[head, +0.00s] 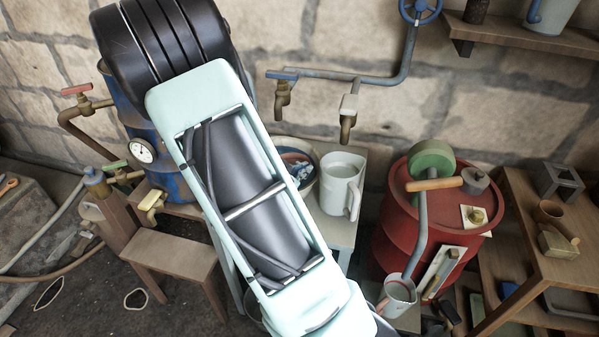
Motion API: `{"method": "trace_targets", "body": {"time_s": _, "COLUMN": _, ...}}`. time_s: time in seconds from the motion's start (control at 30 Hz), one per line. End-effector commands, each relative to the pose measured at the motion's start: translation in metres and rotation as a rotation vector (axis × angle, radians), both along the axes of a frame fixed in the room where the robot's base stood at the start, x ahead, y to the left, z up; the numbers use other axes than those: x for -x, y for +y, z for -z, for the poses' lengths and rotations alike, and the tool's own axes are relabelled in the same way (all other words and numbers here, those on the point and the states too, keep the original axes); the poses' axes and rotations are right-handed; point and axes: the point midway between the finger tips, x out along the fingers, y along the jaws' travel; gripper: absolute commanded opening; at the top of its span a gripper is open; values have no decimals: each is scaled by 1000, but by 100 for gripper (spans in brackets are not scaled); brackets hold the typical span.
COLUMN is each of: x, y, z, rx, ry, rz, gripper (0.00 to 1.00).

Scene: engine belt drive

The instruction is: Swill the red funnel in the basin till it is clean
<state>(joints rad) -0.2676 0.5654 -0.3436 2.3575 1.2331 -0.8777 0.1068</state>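A round basin (309,172) stands on a small table behind my arm. Its left part is hidden by the arm. Inside it I see something bluish with pale patches and a little reddish brown, too small to make out. I cannot pick out the red funnel for certain; it may be hidden behind my arm. My pale green arm link runs from the top left down to the bottom middle. My gripper does not show.
A white jug (342,185) stands right of the basin, below taps on a wall pipe (350,77). A red barrel (400,232) bears a crank; a small cup (399,296) is below it. A blue tank (168,180) and wooden bench (170,248) are left, shelves (540,265) right.

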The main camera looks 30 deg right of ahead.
Motion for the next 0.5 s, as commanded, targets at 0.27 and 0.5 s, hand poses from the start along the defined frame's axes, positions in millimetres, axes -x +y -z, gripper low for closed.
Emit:
{"method": "trace_targets", "body": {"time_s": 0.27, "x": 2, "y": -15, "z": 7, "rx": -6, "ry": 16, "rz": 5, "gripper": 0}}
{"method": "trace_targets", "body": {"time_s": 0.5, "x": 0, "y": -22, "z": 6, "rx": -6, "ry": 16, "rz": 5, "gripper": 0}}
